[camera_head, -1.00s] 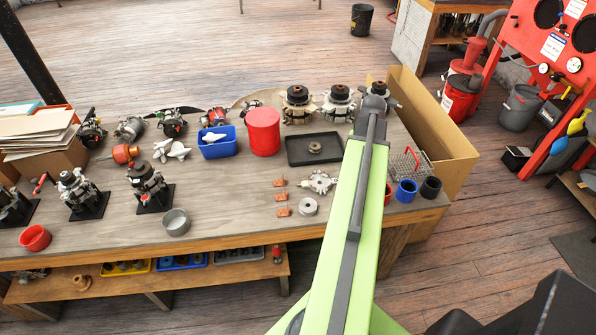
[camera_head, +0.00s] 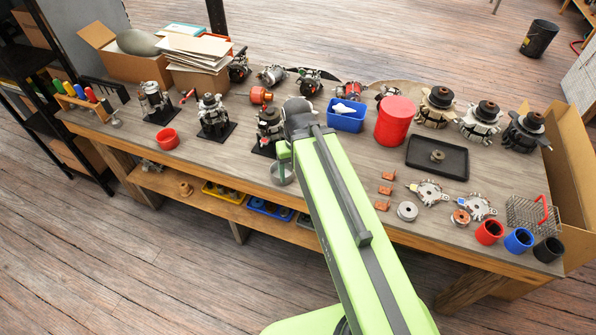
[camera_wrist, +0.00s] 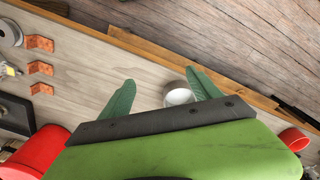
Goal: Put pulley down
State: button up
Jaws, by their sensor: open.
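My gripper (camera_head: 285,150) is above the front middle of the workbench. In the wrist view its two green fingers (camera_wrist: 160,92) are spread with nothing held between them. A grey metal cup (camera_wrist: 179,97) stands on the bench below, by the right finger; it also shows in the head view (camera_head: 282,173), partly behind my gripper. A small grey pulley-like part (camera_head: 437,156) lies in the black tray (camera_head: 462,176). A silver round part (camera_head: 407,211) lies near the front edge. I cannot tell which of these is the pulley.
A standing unit (camera_head: 268,128) is just behind my gripper, with another (camera_head: 213,115) to its left. A red cup (camera_head: 167,138), blue bin (camera_head: 346,115) and red tub (camera_head: 395,121) stand around. Several orange-brown blocks (camera_head: 386,190) lie right of my arm. Bare wood shows near the front edge.

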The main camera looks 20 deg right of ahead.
jog(key=shift+c, duration=1)
jog(key=s+d+r+p, duration=0.1)
jog(key=d+r+p, duration=0.2)
jog(key=d, duration=2.4)
notch_tip(320, 180, up, 2)
jog(key=m+p, duration=0.2)
jog(key=m, duration=0.5)
send_over(463, 215)
jog(key=f+b, duration=1.2)
jog(key=shift+s+a+f, duration=0.15)
jog(key=shift+a+f, duration=0.1)
notch_tip(463, 215, down, 5)
jog(key=b, duration=0.5)
jog(key=shift+a+f+b, duration=0.15)
jog(key=shift+b, duration=0.25)
jog(key=shift+r, duration=0.2)
